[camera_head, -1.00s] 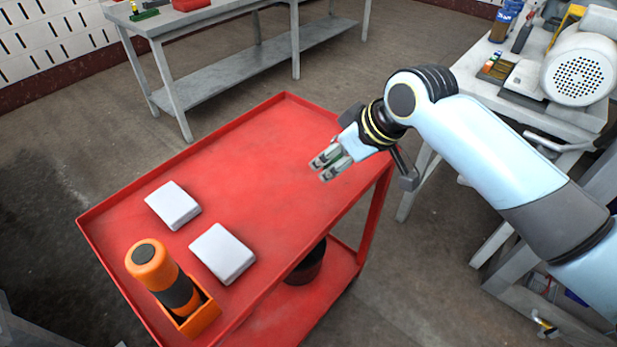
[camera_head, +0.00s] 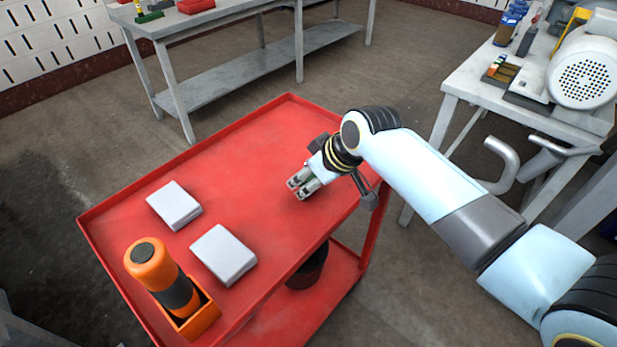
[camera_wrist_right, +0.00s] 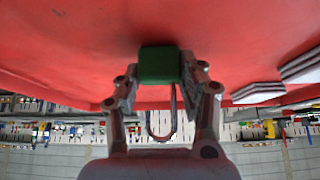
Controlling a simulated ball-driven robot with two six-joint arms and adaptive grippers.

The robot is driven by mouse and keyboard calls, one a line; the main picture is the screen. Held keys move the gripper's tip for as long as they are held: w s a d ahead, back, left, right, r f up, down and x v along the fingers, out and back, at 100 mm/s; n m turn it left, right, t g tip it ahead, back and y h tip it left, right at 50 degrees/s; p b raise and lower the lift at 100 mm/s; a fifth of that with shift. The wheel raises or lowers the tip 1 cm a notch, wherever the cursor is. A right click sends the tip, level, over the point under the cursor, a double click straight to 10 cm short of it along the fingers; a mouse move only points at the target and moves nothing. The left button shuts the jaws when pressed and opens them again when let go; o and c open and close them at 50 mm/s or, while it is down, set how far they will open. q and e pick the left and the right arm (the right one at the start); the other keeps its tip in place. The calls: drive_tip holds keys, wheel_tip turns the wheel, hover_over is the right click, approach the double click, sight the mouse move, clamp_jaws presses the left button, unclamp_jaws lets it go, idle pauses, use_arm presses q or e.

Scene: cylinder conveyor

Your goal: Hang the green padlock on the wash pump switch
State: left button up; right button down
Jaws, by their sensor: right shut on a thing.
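My right gripper (camera_head: 303,184) is over the right part of the red cart top in the head view. In the right wrist view the gripper (camera_wrist_right: 160,85) is shut on the green padlock (camera_wrist_right: 159,64). The padlock's green body is between the fingertips, and its thin metal shackle (camera_wrist_right: 161,136) points to the bottom of that picture. In the head view the padlock is mostly hidden by the fingers. I cannot make out the wash pump switch in either view. My left gripper is not in view.
The red cart (camera_head: 262,148) carries two white boxes (camera_head: 174,205) (camera_head: 223,254) and an orange-and-black bottle (camera_head: 162,277) in an orange holder. A grey workbench (camera_head: 240,80) stands behind. A bench (camera_head: 465,85) with a motor (camera_head: 583,75) stands at right. The cart top's back half is clear.

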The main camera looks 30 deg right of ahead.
drive_tip(key=c, duration=0.8)
unclamp_jaws()
drive_tip(key=shift+o, duration=0.2)
drive_tip(key=p+v, duration=0.2)
drive_tip(key=v, duration=1)
